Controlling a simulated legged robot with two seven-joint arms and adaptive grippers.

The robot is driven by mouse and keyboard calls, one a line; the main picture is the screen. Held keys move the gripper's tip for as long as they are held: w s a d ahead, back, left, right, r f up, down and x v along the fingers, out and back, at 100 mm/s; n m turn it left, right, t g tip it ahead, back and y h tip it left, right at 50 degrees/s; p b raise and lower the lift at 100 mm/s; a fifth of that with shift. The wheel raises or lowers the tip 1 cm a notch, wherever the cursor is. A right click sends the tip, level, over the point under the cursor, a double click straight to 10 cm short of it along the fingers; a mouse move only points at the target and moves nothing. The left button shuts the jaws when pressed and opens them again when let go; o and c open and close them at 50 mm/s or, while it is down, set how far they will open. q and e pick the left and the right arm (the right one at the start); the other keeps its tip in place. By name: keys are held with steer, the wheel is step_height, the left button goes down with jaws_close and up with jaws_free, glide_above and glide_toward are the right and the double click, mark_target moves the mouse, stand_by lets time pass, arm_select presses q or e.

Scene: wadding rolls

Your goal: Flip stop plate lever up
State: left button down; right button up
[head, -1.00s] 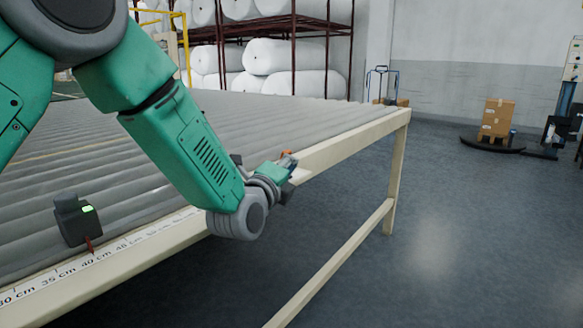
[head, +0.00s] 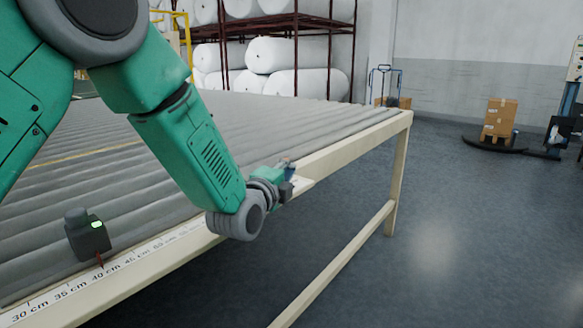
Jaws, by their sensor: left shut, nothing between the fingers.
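A dark grey block (head: 88,236) with a lit green display sits on the table rail at the lower left. A thin red pointer (head: 100,260) hangs from its front, over the ruler near the 40 cm mark. I cannot tell whether this block is the stop plate, and no lever shows clearly. My left gripper (head: 288,178) is far to the right of the block, at the front edge of the table. It is small, partly hidden by its own wrist, and shut with nothing in it. My right gripper is not in view.
The roller table (head: 330,112) has a cream frame and a ruler strip (head: 70,290) along its front rail. White wadding rolls (head: 290,52) lie on a dark red rack behind. Cardboard boxes (head: 499,118) stand at the right. The floor (head: 450,230) right of the table is clear.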

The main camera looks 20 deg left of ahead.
arm_select(q)
steer(key=shift+w+a+r+n+p, duration=0.15)
steer(key=shift+a+r+n+p, duration=0.25)
steer(key=shift+n+p, duration=0.35)
steer(key=shift+w+a+n+g+p, duration=0.15)
steer(key=shift+a+n+g+p, duration=0.35)
steer(key=shift+n, duration=0.45)
steer(key=shift+w+a, duration=0.1)
steer(key=shift+a, duration=0.1)
steer(key=shift+p, duration=0.35)
